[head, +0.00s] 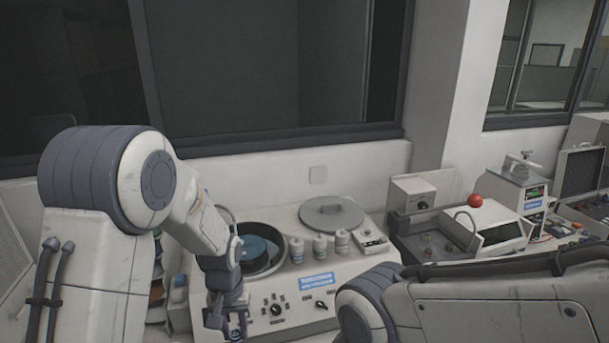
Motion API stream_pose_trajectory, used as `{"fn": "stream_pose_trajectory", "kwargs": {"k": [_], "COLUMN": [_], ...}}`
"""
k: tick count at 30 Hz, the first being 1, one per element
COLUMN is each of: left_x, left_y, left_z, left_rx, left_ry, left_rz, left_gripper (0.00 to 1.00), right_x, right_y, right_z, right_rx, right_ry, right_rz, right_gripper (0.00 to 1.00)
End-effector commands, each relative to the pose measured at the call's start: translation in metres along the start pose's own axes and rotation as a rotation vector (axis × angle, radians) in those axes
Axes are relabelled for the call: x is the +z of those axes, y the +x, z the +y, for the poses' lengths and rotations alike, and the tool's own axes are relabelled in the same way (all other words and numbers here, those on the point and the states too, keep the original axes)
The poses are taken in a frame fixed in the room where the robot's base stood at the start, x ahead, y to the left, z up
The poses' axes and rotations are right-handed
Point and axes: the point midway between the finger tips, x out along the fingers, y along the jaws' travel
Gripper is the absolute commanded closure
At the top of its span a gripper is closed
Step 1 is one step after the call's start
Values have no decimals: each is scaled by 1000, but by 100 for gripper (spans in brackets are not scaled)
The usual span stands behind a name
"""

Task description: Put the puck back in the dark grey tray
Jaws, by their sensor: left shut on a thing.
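My left gripper (228,322) points down at the bottom of the head view, in front of the control panel of the polishing machine. It is shut on a small dark bluish thing that looks like the puck (238,336), mostly hidden by the fingers and cut by the frame's lower edge. I cannot make out the dark grey tray in this view. My right arm crosses the lower right, but its gripper is not in view.
The grinder-polisher (318,281) has an open bowl with a blue disc (253,250) and a grey round lid (331,214). Several small white bottles (319,246) stand between them. A press with a red ball knob (475,201) stands to the right. My arms cover the near bench.

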Motion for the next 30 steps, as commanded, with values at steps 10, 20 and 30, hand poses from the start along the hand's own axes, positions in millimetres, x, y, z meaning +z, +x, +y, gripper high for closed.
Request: {"fn": "stream_pose_trajectory", "kwargs": {"k": [10,20,30], "left_x": [10,28,36], "left_y": [95,209,243], "left_z": [-12,-30,-36], "left_rx": [-1,0,0], "left_ry": [21,55,70], "left_rz": [-6,-5,-1], "left_gripper": [100,100,100], "right_x": [4,8,9], "right_y": [66,144,166], "right_z": [5,11,12], "right_rx": [0,0,0], "right_ry": [1,2,3], "right_rz": [0,0,0], "right_gripper": [0,0,0]}}
